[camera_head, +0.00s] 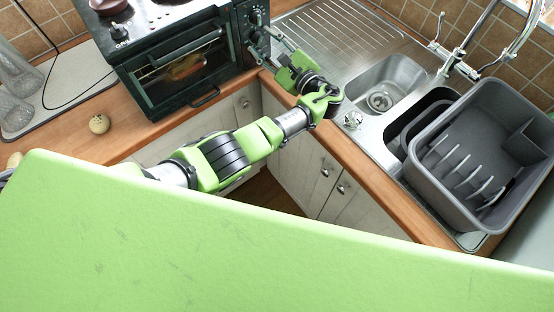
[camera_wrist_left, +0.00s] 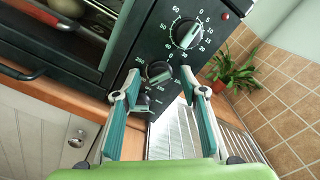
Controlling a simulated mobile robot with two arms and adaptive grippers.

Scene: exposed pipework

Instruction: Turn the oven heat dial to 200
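The black oven (camera_head: 215,98) stands on the wooden counter at upper left in the head view. Its control panel shows close in the left wrist view, with a timer dial (camera_wrist_left: 185,34) on top and the heat dial (camera_wrist_left: 159,71) below it, near numbers such as 250 and 150. The heat dial's exact setting is too small to read. A third, lower knob (camera_wrist_left: 140,101) is partly behind a finger. My left gripper (camera_wrist_left: 160,93) is open, its fingers apart, in front of the panel with the heat dial between and beyond the tips. In the head view the left gripper (camera_head: 266,38) reaches the panel's right edge. My right gripper is not in view.
A steel sink (camera_head: 385,85) and a grey dish rack (camera_head: 440,135) lie to the right. A potted plant (camera_wrist_left: 232,75) stands beyond the oven. Drawer and cupboard fronts (camera_head: 300,165) are below the arm.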

